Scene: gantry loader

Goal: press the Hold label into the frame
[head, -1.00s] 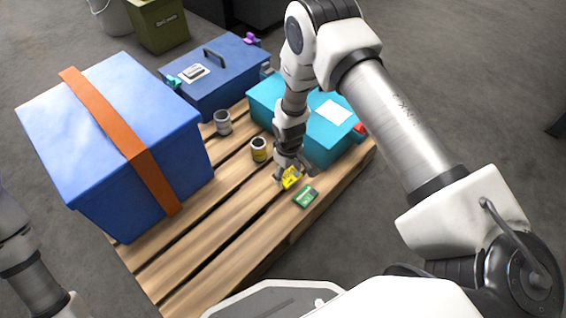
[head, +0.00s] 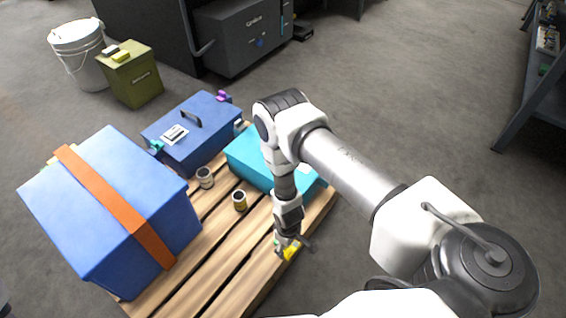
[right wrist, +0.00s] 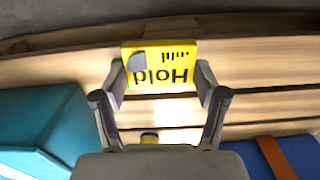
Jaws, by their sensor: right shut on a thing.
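The yellow Hold label (right wrist: 160,66) is between the fingers of my right gripper (right wrist: 160,82), its lettering upside down in the right wrist view. A grey patch covers part of its face. In the head view the right gripper (head: 289,246) is shut on the label (head: 290,251) at the pallet's near right edge. I cannot tell whether the label touches the boards. A white-bordered plate (head: 174,133), perhaps a frame, is on the dark blue toolbox lid. The teal box (head: 245,155) is partly hidden by my right arm. My left gripper is out of view.
A large blue box (head: 85,215) with an orange strap (head: 105,196) fills the pallet's left side. Two small cans (head: 205,177) (head: 239,200) stand on the wooden pallet (head: 215,265). The dark blue toolbox (head: 205,150) is at the back. Floor is clear right of the pallet.

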